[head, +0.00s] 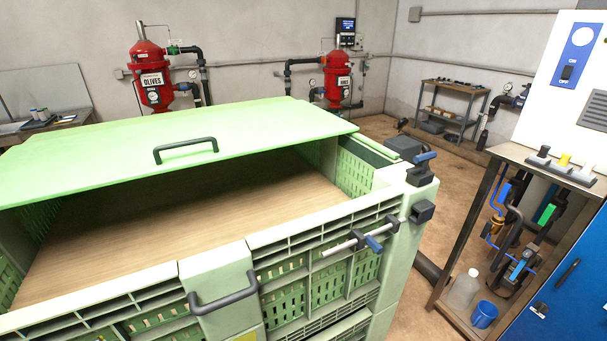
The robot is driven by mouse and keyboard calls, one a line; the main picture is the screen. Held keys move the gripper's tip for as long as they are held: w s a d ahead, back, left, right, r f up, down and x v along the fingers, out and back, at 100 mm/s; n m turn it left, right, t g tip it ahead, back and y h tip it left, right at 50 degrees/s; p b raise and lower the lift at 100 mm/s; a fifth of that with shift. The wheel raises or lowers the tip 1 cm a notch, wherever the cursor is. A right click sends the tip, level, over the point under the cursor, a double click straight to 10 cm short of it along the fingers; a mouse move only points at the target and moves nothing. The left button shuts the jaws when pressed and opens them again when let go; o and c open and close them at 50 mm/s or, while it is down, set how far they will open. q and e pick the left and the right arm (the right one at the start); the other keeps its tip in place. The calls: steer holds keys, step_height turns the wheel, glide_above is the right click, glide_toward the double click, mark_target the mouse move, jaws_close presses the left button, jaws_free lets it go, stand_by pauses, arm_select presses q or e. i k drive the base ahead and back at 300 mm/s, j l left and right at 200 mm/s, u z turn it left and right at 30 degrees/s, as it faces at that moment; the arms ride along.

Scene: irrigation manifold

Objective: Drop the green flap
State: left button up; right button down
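The green flap (90,160) is a flat light green panel with a black bar handle (186,149). It covers the back part of a large green slatted bin (325,294). Its near edge stands above the bin's wooden inner floor (190,215), with an open gap at the front. I cannot tell what holds the flap up. Neither of my grippers shows in the head view.
A dark handle (224,290) is on the bin's front. A control stand (545,165) is at right; red tanks (152,78) stand behind.

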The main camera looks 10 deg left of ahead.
mark_target(223, 292)
steer(key=j+u, duration=0.2)
steer(key=u, duration=0.2)
steer(key=j+u, duration=0.2)
steer(key=u, duration=0.2)
steer(key=k+l, duration=0.95)
steer(key=k, duration=0.05)
